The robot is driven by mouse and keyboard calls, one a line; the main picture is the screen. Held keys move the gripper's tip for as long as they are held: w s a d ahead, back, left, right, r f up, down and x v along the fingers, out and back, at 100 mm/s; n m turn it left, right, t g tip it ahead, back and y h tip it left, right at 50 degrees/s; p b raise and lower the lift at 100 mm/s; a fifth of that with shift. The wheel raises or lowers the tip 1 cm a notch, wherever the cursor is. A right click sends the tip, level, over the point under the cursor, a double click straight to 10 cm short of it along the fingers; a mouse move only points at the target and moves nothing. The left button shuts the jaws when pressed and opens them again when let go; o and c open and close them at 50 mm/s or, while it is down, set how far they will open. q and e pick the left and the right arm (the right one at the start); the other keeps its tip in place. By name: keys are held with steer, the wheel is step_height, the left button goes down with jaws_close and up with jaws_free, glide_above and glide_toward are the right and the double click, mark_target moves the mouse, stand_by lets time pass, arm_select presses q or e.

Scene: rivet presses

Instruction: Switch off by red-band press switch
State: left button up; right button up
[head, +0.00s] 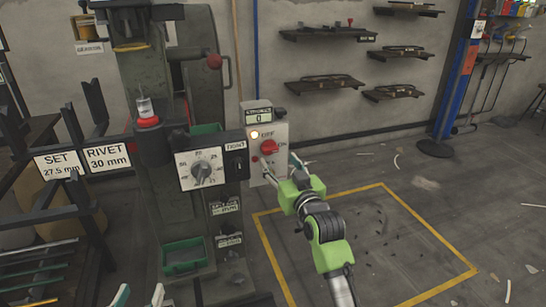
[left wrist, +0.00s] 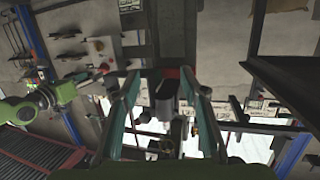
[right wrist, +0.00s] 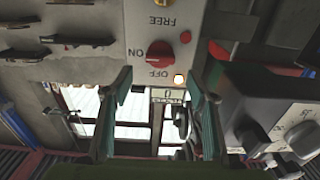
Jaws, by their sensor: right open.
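The press (head: 135,75) has a red band (head: 148,122) below its ram. A grey switch box (head: 280,131) at its right carries a red rotary switch (head: 269,147), a lit pale lamp (head: 254,135) by OFF and a small red button. The right wrist view shows the switch (right wrist: 159,53) upside down, with ON, OFF and FREE marks; its exact setting is unclear. My right gripper (head: 281,168) is open beside the box, its fingers (right wrist: 160,80) apart with nothing between them. My left gripper (head: 140,297) is open and empty low in front of the press; its fingers show in the left wrist view (left wrist: 165,112).
A dial box (head: 206,168) sits left of the switch box, and a counter (head: 258,115) reading 0 sits above. A red ball lever (head: 214,61) stands higher up. Signs SET 27.5 mm and RIVET 30 mm (head: 107,157) hang left.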

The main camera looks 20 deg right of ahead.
mark_target(271, 151)
steer(key=w+b, duration=0.1)
steer(key=w, duration=0.4)
steer(key=shift+w+a, duration=0.1)
steer(key=shift+w, duration=0.45)
arm_select(q)
step_height(271, 151, up, 9)
steer(key=d+t+h, duration=0.1)
steer(key=t, duration=0.3)
steer(key=shift+t, duration=0.3)
steer(key=shift+d+f, duration=0.1)
arm_select(e)
steer(key=c, duration=1.1)
